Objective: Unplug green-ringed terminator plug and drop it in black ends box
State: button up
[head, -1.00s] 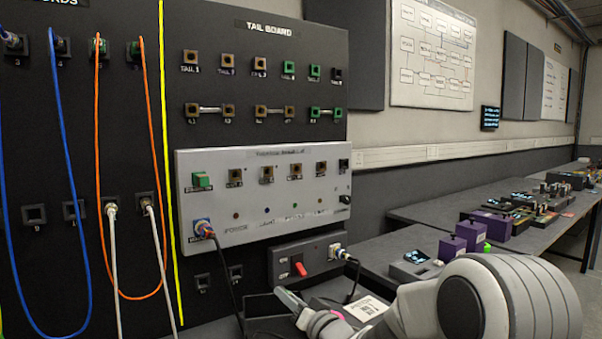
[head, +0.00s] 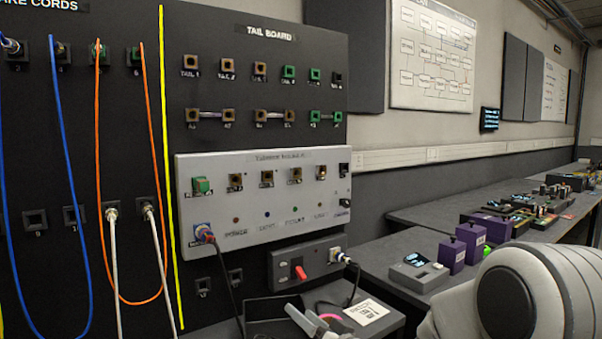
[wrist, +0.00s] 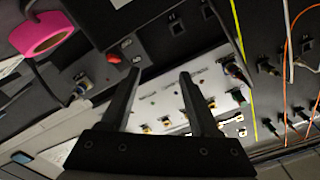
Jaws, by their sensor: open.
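A green square fitting (head: 201,185), which looks like the green-ringed plug, sits at the upper left of the light grey panel (head: 250,228). Its ring is too small to make out. It also shows in the wrist view as a green spot (wrist: 238,96), right of my fingers. My gripper (wrist: 160,76) is open and empty, with the panel beyond its fingers. In the head view my gripper (head: 303,318) is low, below and right of the plug and apart from it. A black open box (head: 262,325), apparently the ends box, stands below the panel, partly cut off by the frame.
A black cable (head: 228,280) hangs from the panel's lower-left socket. A small grey unit with a red switch (head: 300,272) sits below the panel. A pink ring (wrist: 47,33) and a white card (head: 366,311) are near the gripper. Orange and blue cords hang left.

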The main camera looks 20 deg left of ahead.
jog(key=p+v, duration=0.1)
jog(key=v, duration=0.9)
jog(key=shift+s+d, duration=0.2)
jog(key=s+d+r+m+h, duration=0.1)
jog(key=d+r+h, duration=0.2)
jog(key=d+h, duration=0.45)
jog(key=s+d+r+m+h, duration=0.15)
jog(key=d+h, duration=0.35)
jog(key=d, duration=0.5)
jog(key=s+d+r+g+h, duration=0.1)
jog(key=s+d+g, duration=0.2)
jog(key=s, duration=0.7)
jog(key=s+d+r+g+h, duration=0.1)
jog(key=s+d+g, duration=0.15)
jog(key=s, duration=0.75)
notch_tip(320, 180, up, 17)
jog(key=s+p, duration=0.1)
jog(key=p, duration=1.6)
jog(key=shift+a+m+y+p, duration=0.2)
jog(key=shift+m+y+p, duration=0.1)
jog(key=shift+m+y, duration=0.05)
